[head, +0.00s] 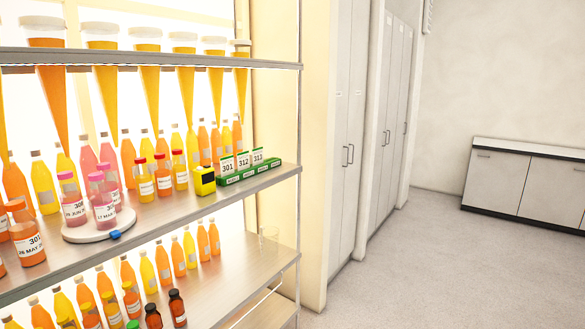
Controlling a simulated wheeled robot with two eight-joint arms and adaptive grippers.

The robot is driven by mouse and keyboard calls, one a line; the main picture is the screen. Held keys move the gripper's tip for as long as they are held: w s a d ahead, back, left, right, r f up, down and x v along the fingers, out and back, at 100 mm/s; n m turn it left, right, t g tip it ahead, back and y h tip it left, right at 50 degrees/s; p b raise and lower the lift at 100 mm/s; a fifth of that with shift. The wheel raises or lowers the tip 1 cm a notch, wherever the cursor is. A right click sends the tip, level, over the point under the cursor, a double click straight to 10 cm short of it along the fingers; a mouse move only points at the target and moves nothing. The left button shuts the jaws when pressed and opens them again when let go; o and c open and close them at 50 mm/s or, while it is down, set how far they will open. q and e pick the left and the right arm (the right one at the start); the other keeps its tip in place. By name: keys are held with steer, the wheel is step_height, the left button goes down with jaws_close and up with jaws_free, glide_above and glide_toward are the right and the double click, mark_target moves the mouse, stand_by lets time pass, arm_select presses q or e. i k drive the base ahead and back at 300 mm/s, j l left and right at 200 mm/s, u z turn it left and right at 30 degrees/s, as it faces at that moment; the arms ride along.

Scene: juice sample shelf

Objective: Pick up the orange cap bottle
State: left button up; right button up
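On the lower shelf, small bottles with yellow-orange caps (110,308) stand at the front, partly cut off by the picture's bottom edge. Neither of my grippers is in view.
Two pink-capped bottles (104,208) stand on a round white plate (82,233) right of the 301 bottle. Red-capped bottles (163,178), a yellow-black device (205,181) and a green card holder (247,172) stand farther right. Open floor (440,260) lies right of the shelf.

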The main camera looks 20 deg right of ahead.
mark_target(24, 235)
steer(key=z, duration=0.25)
steer(key=i, duration=0.1)
steer(key=i+l+u, duration=0.25)
steer(key=i+l, duration=0.25)
steer(key=i+l+u, duration=0.25)
steer(key=i+l, duration=0.2)
steer(key=l+u, duration=0.1)
steer(key=u, duration=1.8)
